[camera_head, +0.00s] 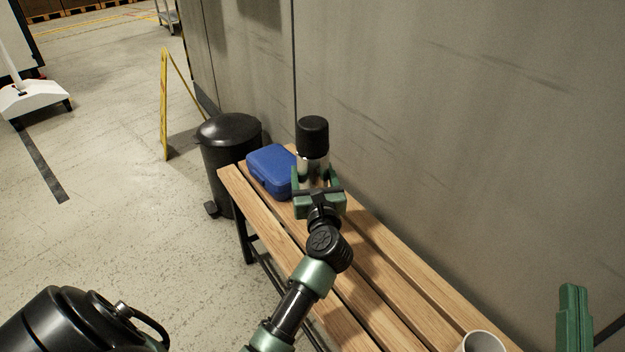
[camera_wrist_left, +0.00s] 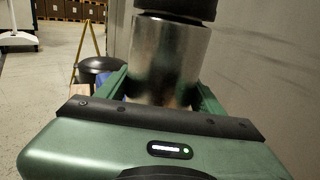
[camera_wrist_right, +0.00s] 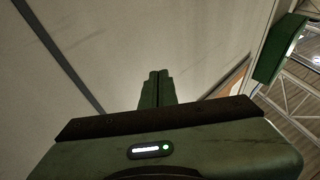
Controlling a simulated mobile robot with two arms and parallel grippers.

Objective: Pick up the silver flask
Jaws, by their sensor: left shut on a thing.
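The silver flask (camera_head: 313,163) with a black cap stands upright over the far end of the wooden bench, beside the blue box. My left gripper (camera_head: 316,183) is shut around its body; the flask also fills the middle of the left wrist view (camera_wrist_left: 168,58). The flask's lower end is hidden by the gripper, so I cannot tell whether it touches the bench. My right gripper (camera_head: 575,312) is raised near the right edge, apart from the flask. In the right wrist view its fingers (camera_wrist_right: 155,88) are together, with nothing between them.
The blue box (camera_head: 270,171) lies on the bench (camera_head: 385,290). A light cup (camera_head: 482,342) is at the bench's near end. A black bin (camera_head: 230,145) and a yellow stand (camera_head: 165,105) are beyond the bench. The grey wall (camera_head: 450,130) runs close along its right side.

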